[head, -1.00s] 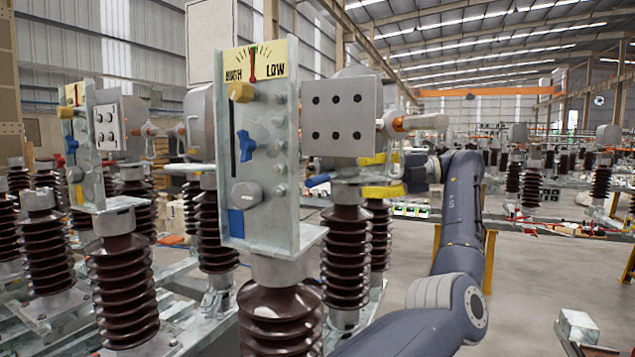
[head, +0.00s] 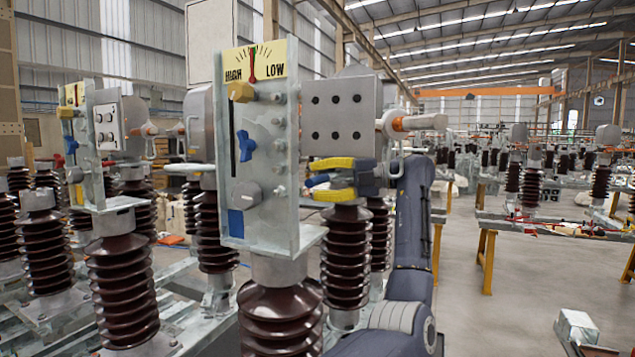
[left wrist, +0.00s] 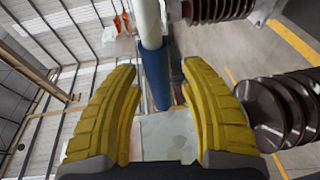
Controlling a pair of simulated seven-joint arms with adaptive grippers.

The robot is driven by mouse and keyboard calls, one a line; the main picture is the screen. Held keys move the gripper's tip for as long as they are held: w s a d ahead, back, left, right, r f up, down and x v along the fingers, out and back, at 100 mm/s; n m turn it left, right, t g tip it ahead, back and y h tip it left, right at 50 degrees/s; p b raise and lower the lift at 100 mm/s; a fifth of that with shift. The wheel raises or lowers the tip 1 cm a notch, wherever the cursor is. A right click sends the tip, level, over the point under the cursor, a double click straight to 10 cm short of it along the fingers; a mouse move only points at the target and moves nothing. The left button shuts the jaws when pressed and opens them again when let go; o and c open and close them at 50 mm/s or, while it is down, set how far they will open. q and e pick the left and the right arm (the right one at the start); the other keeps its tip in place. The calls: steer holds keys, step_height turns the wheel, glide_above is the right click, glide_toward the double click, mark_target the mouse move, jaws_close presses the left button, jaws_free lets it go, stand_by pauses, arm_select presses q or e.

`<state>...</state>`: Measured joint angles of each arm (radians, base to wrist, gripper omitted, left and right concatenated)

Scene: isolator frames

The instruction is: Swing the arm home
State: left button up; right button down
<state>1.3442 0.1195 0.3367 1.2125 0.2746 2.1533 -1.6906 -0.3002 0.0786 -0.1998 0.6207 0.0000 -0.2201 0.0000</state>
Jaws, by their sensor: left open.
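The isolator's swing arm seems to be the pale rod with a blue sleeve (left wrist: 157,78) in the left wrist view. It stands between my left gripper's spread yellow fingers (left wrist: 158,68), with a gap visible on each side. In the head view, a small blue part (head: 317,181) shows between the same gripper's fingertips (head: 311,179), just right of the gauge panel (head: 258,150). My left gripper is open; the panel may hide part of the rod. The panel's red pointer (head: 252,64) stands near the middle between HIGH and LOW. My right gripper is not in view.
A grey box with bolt holes (head: 338,118) sits right above my left gripper. A ribbed brown insulator (head: 346,255) stands just below it. A copper-tipped rod (head: 415,123) sticks out to the right.

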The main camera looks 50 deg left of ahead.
arm_select(q)
jaws_close()
stand_by(0.4)
steer(key=shift+w, duration=0.1)
